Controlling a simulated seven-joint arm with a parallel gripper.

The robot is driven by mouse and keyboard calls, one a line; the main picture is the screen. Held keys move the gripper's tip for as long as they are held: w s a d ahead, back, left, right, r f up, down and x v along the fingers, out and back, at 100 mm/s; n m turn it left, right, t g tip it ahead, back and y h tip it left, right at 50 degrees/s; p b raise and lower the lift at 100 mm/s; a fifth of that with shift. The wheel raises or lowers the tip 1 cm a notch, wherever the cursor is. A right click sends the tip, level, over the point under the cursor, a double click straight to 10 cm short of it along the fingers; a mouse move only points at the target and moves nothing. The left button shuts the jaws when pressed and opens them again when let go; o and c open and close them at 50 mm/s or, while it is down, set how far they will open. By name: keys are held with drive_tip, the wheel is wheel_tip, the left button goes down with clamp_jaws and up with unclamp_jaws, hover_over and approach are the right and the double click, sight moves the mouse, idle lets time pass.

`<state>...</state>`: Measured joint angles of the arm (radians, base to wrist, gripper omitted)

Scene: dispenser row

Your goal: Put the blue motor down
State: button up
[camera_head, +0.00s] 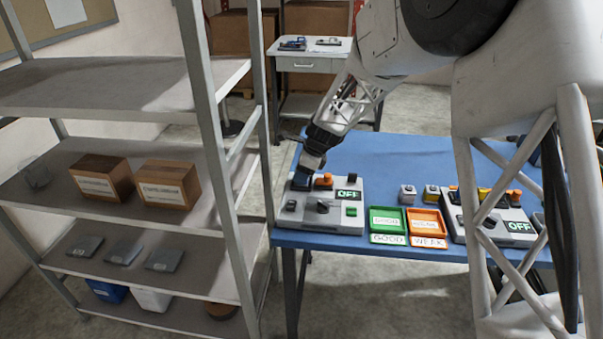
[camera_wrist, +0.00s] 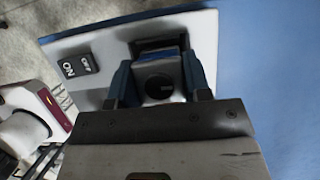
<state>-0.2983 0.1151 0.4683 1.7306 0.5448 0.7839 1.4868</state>
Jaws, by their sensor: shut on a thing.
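My gripper (camera_head: 304,176) reaches down to the back left corner of the left grey tester box (camera_head: 331,222) on the blue table. In the wrist view, my gripper (camera_wrist: 160,78) is shut on a motor (camera_wrist: 158,90) with a dark round centre and a pale rim, between two blue sides. I take this to be the blue motor. It is at a dark slot or socket on the tester panel; I cannot tell whether it is seated or just above. In the head view, dark blue shows at the fingertips. My gripper hides most of the motor there.
The green GOOD tray (camera_head: 387,233) and orange WEAK tray (camera_head: 427,239) stand right of the tester. A second tester (camera_head: 497,226) is at the right. A metal shelf (camera_head: 160,276) stands left.

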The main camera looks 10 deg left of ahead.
drive_tip(key=shift+f, duration=0.2)
drive_tip(key=o, duration=1.2)
drive_tip(key=shift+d+r, duration=0.1)
drive_tip(key=shift+r, duration=0.35)
drive_tip(key=v, duration=1.1)
drive_tip(key=shift+d+r, duration=0.15)
drive_tip(key=shift+r, duration=0.1)
